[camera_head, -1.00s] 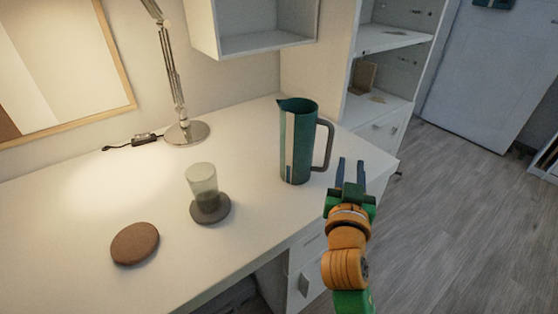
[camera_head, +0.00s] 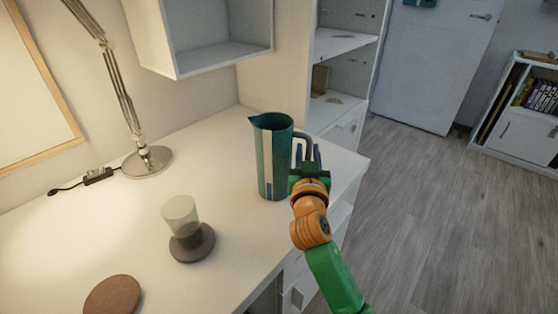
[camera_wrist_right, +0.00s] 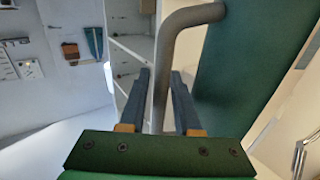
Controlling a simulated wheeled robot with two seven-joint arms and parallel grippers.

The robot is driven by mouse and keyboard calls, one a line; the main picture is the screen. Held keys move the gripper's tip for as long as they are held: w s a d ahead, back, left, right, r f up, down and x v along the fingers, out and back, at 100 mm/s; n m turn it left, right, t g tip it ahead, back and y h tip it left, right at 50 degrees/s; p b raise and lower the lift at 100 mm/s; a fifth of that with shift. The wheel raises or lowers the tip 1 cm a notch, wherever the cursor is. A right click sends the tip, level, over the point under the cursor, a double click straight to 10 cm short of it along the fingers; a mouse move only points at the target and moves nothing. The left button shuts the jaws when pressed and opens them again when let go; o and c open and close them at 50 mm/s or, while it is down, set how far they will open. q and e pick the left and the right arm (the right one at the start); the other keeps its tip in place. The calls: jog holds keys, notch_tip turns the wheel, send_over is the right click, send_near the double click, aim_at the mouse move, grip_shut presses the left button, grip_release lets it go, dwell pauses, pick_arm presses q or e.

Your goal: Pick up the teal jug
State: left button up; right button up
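The teal jug (camera_head: 266,160), with a pale vertical stripe and a grey handle, stands upright on the white desk (camera_head: 110,225) near its right end. My right gripper (camera_head: 307,152) is at the jug's handle, on its right side. In the right wrist view, the grey handle (camera_wrist_right: 163,85) runs down between the two fingers of my right gripper (camera_wrist_right: 160,76). The fingers are apart, with gaps visible beside the handle. The jug's teal body (camera_wrist_right: 235,75) fills the upper right of that view. My left gripper is not in view.
A glass (camera_head: 181,215) stands on a dark round coaster (camera_head: 205,246). A brown round coaster (camera_head: 112,296) lies near the front. A lamp base (camera_head: 147,162) stands at the back, and a wall shelf (camera_head: 205,55) hangs above. Open floor lies right of the desk.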

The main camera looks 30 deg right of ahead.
jog(key=shift+w+d, duration=0.15)
jog(key=shift+w, duration=0.1)
grip_shut()
dwell(1.3)
